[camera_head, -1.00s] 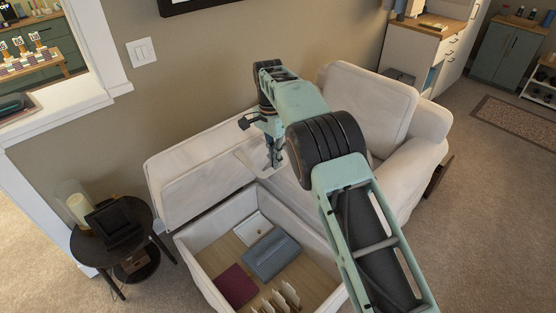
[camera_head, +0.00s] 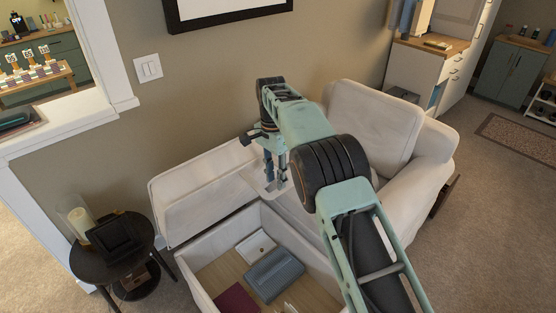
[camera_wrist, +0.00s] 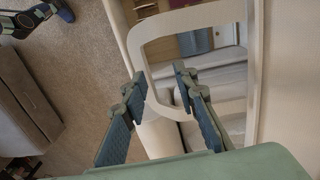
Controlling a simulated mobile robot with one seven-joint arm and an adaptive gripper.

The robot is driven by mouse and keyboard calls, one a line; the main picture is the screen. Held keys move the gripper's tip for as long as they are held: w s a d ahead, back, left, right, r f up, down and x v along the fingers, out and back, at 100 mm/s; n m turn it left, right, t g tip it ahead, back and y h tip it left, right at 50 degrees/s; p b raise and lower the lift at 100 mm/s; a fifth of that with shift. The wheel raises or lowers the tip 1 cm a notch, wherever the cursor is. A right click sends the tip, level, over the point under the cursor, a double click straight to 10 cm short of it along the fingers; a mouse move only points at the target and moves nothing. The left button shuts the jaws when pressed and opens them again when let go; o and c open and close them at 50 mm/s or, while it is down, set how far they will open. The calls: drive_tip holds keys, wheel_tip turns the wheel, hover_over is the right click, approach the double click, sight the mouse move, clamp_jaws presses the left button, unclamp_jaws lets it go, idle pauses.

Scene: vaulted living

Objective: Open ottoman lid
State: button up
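The ottoman (camera_head: 205,268) is a cream upholstered storage box beside the sofa. Its lid (camera_head: 200,190) is raised, tilted back towards the wall, and the box interior shows. A pale rounded loop (camera_wrist: 186,18), apparently the lid's handle, fills much of the wrist view; it also shows at the lid's right end (camera_head: 248,180). My gripper (camera_head: 276,188) points down close to this loop. In the wrist view the gripper's fingers (camera_wrist: 155,78) are spread, with the loop's left corner seen between and beyond the tips. Whether a finger touches it I cannot tell.
A grey case (camera_head: 274,276), a white box (camera_head: 256,247) and a maroon item (camera_head: 236,299) lie inside the ottoman. A round dark side table (camera_head: 92,268) stands at left. The cream sofa (camera_head: 374,124) is behind my arm. Open carpet (camera_head: 475,245) lies at right.

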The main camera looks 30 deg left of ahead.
wheel_tip(320, 180, up, 10)
drive_tip(key=shift+w+d, duration=0.15)
drive_tip(key=shift+w, duration=0.05)
drive_tip(key=shift+r, duration=0.15)
idle(0.4)
